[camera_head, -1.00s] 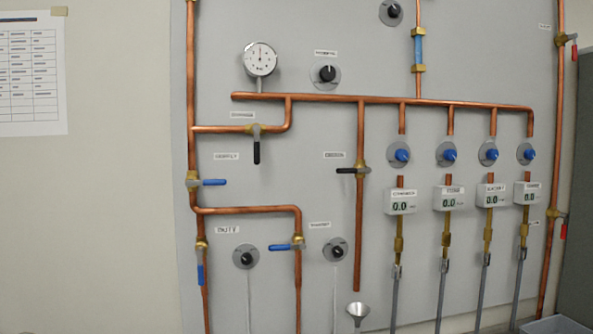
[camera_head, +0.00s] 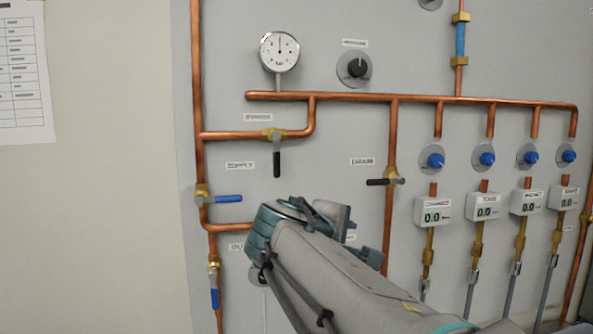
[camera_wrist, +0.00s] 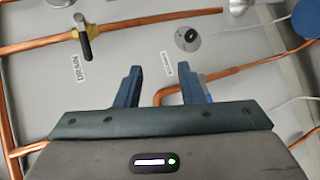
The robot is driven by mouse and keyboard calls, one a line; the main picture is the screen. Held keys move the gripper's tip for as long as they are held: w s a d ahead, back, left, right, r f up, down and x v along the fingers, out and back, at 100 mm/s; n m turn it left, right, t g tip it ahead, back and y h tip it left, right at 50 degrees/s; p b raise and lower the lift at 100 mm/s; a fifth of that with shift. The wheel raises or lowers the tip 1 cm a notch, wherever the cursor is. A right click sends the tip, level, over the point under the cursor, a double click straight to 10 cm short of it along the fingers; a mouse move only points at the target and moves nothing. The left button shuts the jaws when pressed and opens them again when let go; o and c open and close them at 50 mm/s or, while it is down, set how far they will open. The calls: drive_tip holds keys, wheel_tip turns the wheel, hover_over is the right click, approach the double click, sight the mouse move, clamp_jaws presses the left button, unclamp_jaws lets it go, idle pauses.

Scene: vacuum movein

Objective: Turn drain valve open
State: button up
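The drain valve (camera_head: 390,180) is a brass fitting on a vertical copper pipe, beside its "DRAIN" label (camera_head: 362,161). Its black handle (camera_head: 375,182) points left, across the pipe. In the wrist view the valve handle (camera_wrist: 84,38) is at the upper left, also across its pipe. My gripper (camera_wrist: 160,72) is open and empty, with its two blue-grey fingers apart. It is apart from the drain handle, which lies beyond and to the left of the fingers in the wrist view. In the head view my arm hides the panel below the valve.
A black-handled valve (camera_head: 276,140) and a blue-handled valve (camera_head: 203,196) stand to the left. Another blue-handled valve (camera_head: 214,290) is lower left. A gauge (camera_head: 279,52) and a black knob (camera_head: 356,69) are above. Blue knobs and digital readouts (camera_head: 436,212) line the right side.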

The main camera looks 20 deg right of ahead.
sight(376, 182)
wheel_tip(376, 182, up, 9)
drive_tip(key=d+n+t+h+p, duration=0.1)
drive_tip(key=d+h, duration=0.1)
drive_tip(key=h, duration=0.1)
drive_tip(key=p+x, duration=0.1)
drive_tip(key=x, duration=0.6)
drive_tip(key=p+x, duration=0.2)
drive_tip(key=x, duration=0.4)
drive_tip(key=shift+w+f+p, duration=0.1)
drive_tip(key=shift+w+p, duration=0.2)
drive_tip(key=shift+w, duration=0.3)
clamp_jaws()
